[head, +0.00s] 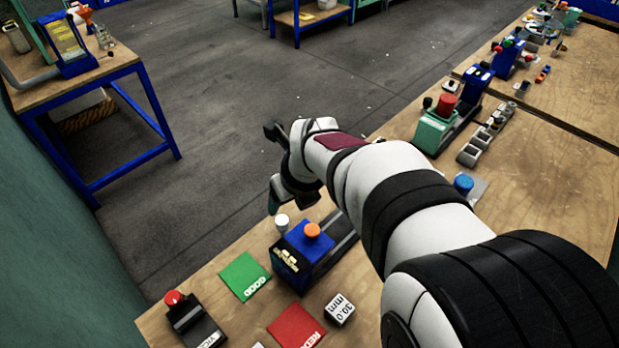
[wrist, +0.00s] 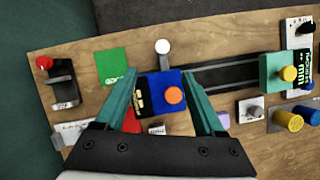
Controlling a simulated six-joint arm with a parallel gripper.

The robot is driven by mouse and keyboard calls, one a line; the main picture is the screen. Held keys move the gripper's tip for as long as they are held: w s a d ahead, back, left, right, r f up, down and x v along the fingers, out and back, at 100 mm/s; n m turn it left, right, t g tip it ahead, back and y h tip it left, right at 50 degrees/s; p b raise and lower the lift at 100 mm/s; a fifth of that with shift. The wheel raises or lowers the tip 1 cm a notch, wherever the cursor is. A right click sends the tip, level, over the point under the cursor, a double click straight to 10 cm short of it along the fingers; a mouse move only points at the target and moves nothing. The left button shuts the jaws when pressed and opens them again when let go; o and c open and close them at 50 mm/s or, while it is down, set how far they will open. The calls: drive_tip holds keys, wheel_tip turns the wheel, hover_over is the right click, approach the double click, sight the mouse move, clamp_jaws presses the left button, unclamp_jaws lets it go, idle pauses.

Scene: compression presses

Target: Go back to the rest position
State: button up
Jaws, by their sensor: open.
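My gripper (head: 291,203) hangs above the front bench in the head view, near a blue press block with an orange knob (head: 303,250). In the wrist view my gripper (wrist: 160,90) shows two teal fingers spread apart, with nothing held between them. The blue press block (wrist: 155,91) appears below and between the fingers there, and I cannot tell the height gap. A white-topped lever (head: 282,222) stands at the block's back left. My arm hides part of the bench to the right.
A green GOOD mat (head: 244,276), a red REDO mat (head: 295,327), a 39.0 mm display (head: 340,309) and a red-knobbed device (head: 190,318) lie around the press. A green press (head: 433,130) stands farther along the bench. Open floor lies beyond.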

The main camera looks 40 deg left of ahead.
drive_tip(key=shift+r, duration=0.15)
drive_tip(key=d+r+n+h, duration=0.15)
drive_tip(key=d+n, duration=0.25)
drive_tip(key=d, duration=1)
drive_tip(key=d+r+n+h, duration=0.1)
drive_tip(key=d+r+n, duration=0.3)
drive_tip(key=d, duration=1.1)
drive_tip(key=s+d+f+n+g, duration=0.1)
drive_tip(key=s+d+f+n, duration=0.1)
drive_tip(key=s+d+n, duration=0.5)
drive_tip(key=s+d, duration=0.2)
drive_tip(key=s, duration=0.1)
drive_tip(key=shift+s+d+f, duration=0.15)
drive_tip(key=shift+s+f, duration=0.15)
